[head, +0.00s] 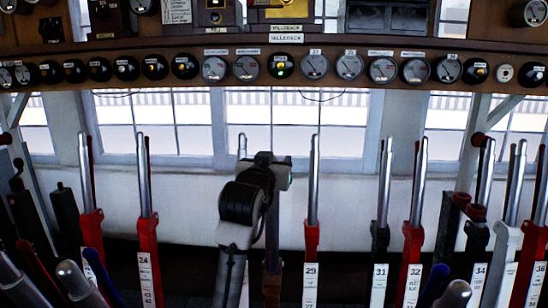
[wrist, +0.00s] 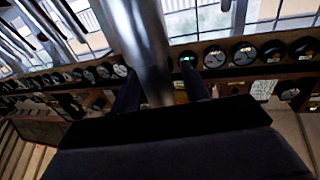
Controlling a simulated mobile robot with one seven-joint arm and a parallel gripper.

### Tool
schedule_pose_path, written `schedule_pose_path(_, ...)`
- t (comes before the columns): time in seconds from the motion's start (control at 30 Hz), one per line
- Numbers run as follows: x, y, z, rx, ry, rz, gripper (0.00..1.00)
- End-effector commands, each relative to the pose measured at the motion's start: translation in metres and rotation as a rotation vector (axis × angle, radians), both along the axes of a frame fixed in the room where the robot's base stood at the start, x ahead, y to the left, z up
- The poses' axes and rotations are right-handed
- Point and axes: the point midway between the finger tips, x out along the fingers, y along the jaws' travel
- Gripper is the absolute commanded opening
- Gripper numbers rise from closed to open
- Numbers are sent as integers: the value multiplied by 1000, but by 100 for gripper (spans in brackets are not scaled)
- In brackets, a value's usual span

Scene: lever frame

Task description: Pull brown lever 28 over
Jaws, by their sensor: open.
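A brown lever body (head: 272,284) stands low in the head view, just left of red lever 29 (head: 311,255). My arm hides much of it, and no number on it can be read. A bright metal lever tip (head: 242,146) shows above my arm, but I cannot tell whether it belongs to the brown lever. In the wrist view my gripper (wrist: 163,90) is open. A thick metal lever shaft (wrist: 144,42) runs down between its two dark fingers, closer to the left one. Contact cannot be made out. The fingers are not clear in the head view.
Red lever 24 (head: 148,255) stands to the left. Black lever 31 (head: 380,245) and red lever 32 (head: 412,260) stand to the right, with several more beyond. A wooden shelf (head: 330,47) with round dials runs across above. Windows lie behind.

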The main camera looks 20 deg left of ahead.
Motion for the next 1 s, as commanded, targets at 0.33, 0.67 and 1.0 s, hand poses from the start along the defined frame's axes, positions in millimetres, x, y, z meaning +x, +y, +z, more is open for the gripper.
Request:
schedule_pose_path(0.33,2,0,0,0,0,0,41)
schedule_pose_path(0.67,2,-1,0,0,0,-2,0)
schedule_pose_path(1.0,3,-2,-3,1,-5,-5,0)
